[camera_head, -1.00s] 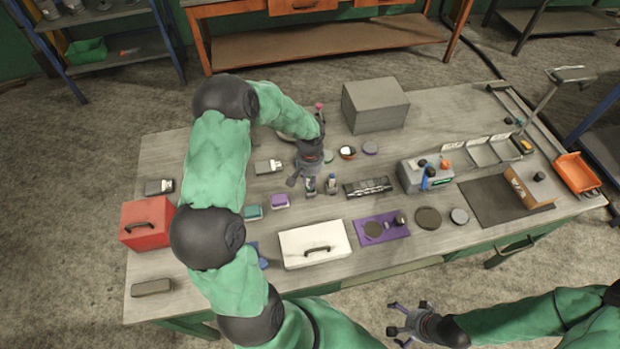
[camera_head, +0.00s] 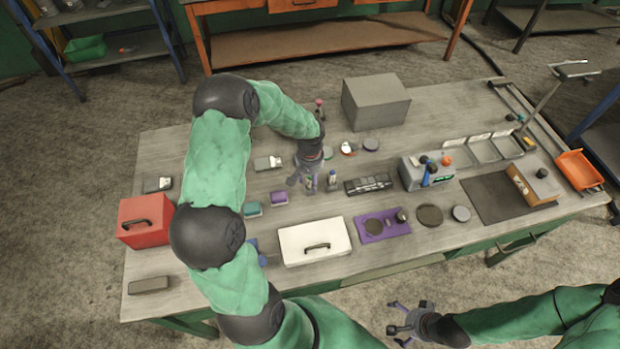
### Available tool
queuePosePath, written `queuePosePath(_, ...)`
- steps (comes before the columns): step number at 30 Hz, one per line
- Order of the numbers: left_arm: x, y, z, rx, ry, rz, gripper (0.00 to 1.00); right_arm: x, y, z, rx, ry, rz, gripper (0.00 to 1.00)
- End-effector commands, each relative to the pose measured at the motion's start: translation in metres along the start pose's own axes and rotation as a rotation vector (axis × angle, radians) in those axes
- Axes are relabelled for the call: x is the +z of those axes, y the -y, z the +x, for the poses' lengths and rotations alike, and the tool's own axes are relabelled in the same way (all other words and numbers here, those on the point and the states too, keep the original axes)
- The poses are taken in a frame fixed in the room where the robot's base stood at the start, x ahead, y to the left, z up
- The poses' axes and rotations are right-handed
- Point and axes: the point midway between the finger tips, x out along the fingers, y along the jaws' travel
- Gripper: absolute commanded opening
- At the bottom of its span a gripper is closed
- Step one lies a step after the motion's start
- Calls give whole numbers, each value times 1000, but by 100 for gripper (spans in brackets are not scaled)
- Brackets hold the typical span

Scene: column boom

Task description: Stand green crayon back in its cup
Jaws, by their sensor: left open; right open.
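My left gripper (camera_head: 307,183) points down over the middle of the table with its fingers open. A small upright object with green on it (camera_head: 310,187) shows between or just behind those fingers; it is partly hidden, and I cannot tell whether it is the green crayon or a cup. A small upright bottle-like item with a blue band (camera_head: 332,180) stands just right of the gripper. I cannot pick out the green crayon or its cup with certainty. My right gripper (camera_head: 402,322) is open and empty, off the table's front edge.
A grey caddy (camera_head: 426,173) with blue and orange items and a black tray (camera_head: 368,184) are to the right. A white case (camera_head: 315,242), purple mat (camera_head: 383,224), red box (camera_head: 146,220) and grey box (camera_head: 375,101) surround the area. Teal (camera_head: 252,209) and purple (camera_head: 279,198) blocks lie left.

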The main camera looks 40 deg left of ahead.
Motion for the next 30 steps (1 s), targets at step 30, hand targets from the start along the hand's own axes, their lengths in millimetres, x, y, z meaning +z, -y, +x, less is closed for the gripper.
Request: queuePosePath(30, 0, 0, -120, 0, -1, 0, 47, 0, 0, 0, 0, 0, 0, 100)
